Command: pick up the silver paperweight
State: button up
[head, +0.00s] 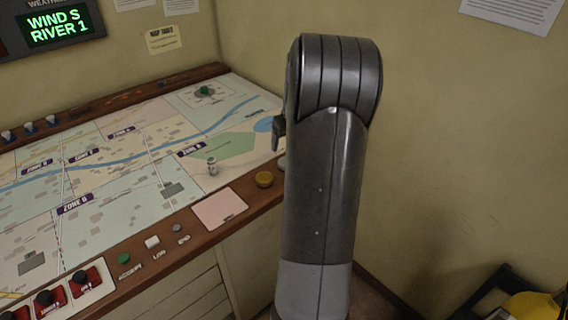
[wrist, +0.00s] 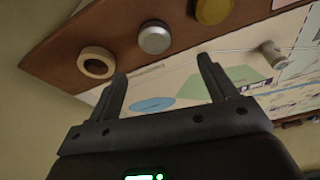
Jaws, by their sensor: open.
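The silver paperweight (wrist: 154,38) looks like a round, domed silver piece on the brown wooden rim of the console. In the head view, a sliver of it (head: 281,163) shows at the left edge of my arm, the rest hidden. My gripper (wrist: 162,68) is open, its two fingers apart with nothing between them. In the wrist view the paperweight appears just beyond the fingertips, between the two finger directions. In the head view only a dark part of my gripper (head: 277,132) shows beside the arm.
A brass round piece (head: 264,179) and a wooden ring (wrist: 97,62) sit on the same rim, either side of the paperweight. A small silver cylinder (head: 212,165) stands on the map (head: 120,185). A pink pad (head: 220,207) lies nearby. The wall is behind.

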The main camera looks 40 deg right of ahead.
jog(key=x, duration=0.5)
jog(key=shift+d+f, duration=0.1)
jog(key=shift+f, duration=0.15)
jog(key=shift+d+x, duration=0.2)
jog(key=shift+x, duration=1.15)
jog(key=shift+d+x, duration=0.2)
jog(key=shift+x, duration=1.15)
jog(key=shift+s, duration=0.15)
jog(key=shift+c, duration=0.3)
jog(key=c, duration=1.2)
jog(key=shift+r, duration=0.1)
jog(key=shift+c, duration=0.4)
